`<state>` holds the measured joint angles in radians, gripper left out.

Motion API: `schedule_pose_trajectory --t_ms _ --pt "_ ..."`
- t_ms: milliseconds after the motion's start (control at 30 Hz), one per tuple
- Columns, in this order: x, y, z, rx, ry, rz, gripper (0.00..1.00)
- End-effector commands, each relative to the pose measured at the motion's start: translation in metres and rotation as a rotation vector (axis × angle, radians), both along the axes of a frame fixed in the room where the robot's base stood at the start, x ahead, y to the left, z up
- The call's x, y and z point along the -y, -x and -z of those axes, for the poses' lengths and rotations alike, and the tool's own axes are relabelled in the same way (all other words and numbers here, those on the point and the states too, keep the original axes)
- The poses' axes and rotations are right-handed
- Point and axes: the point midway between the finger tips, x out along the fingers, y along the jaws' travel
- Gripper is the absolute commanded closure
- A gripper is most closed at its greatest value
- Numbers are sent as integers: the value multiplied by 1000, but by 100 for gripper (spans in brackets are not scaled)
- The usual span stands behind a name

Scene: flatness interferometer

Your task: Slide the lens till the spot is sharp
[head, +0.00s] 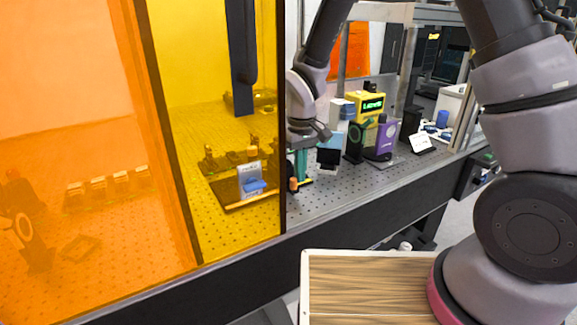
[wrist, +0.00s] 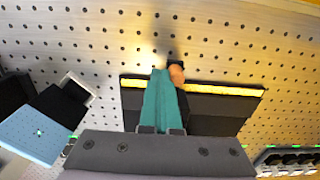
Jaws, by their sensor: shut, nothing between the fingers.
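My gripper (head: 300,178) reaches down over the perforated optical table, its teal fingers closed together with nothing between them. In the wrist view the fingertips (wrist: 162,74) are at a dark rail base with a yellow strip (wrist: 218,88). A small orange knob (wrist: 177,75) with a dark part behind it stands just right of the fingertips, touching or very close. The orange knob (head: 293,184) also shows beside the fingers in the head view. I cannot make out the lens itself or a focused spot; the fingers hide part of the rail.
A yellow box with a green display (head: 371,104), a purple unit (head: 384,138) and a white card (head: 421,142) stand to the right. A light-blue box (wrist: 38,133) lies left of the fingers. Orange and yellow panels (head: 225,120) screen the table's left part.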

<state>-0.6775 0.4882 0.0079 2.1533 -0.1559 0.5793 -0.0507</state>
Motion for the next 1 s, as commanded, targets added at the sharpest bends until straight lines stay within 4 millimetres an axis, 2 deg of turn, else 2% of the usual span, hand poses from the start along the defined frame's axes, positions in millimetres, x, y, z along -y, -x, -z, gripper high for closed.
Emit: schedule_pose_trajectory --t_ms 1000 --pt "-22 15 0 0 0 -1 100"
